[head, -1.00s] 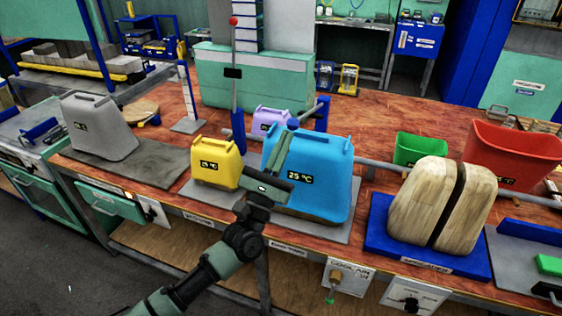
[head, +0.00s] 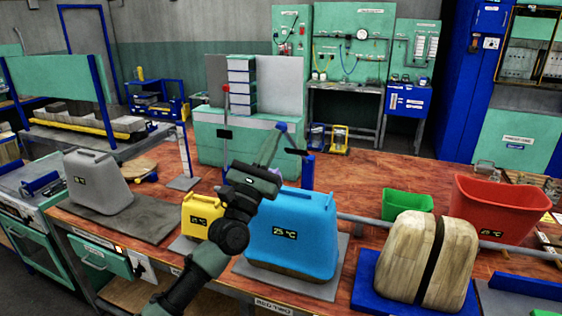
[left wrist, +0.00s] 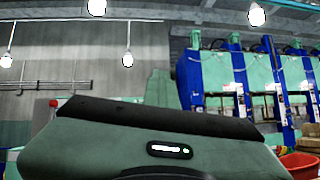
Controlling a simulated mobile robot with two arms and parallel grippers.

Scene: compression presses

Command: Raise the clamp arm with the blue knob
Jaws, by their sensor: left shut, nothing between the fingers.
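The blue knob (head: 282,127) shows at the tip of my left gripper (head: 274,142), in the head view. The gripper's fingers are shut and empty, pointing up and away; they look close against the knob, but contact cannot be told. A dark block (head: 296,150) on the clamp arm shows just right of the fingers. Most of the arm is hidden or too thin to follow. It seems to slant up from the blue post (head: 308,168) behind the blue canister (head: 292,232). The left wrist view shows mainly my gripper's body. My right gripper is not in view.
Another clamp arm with a red knob (head: 226,88) stands upright to the left. A yellow canister (head: 201,212) is partly behind my arm. A grey canister (head: 97,182) stands farther left. Green (head: 407,205) and red bins (head: 503,208) and a wooden block (head: 412,262) are right.

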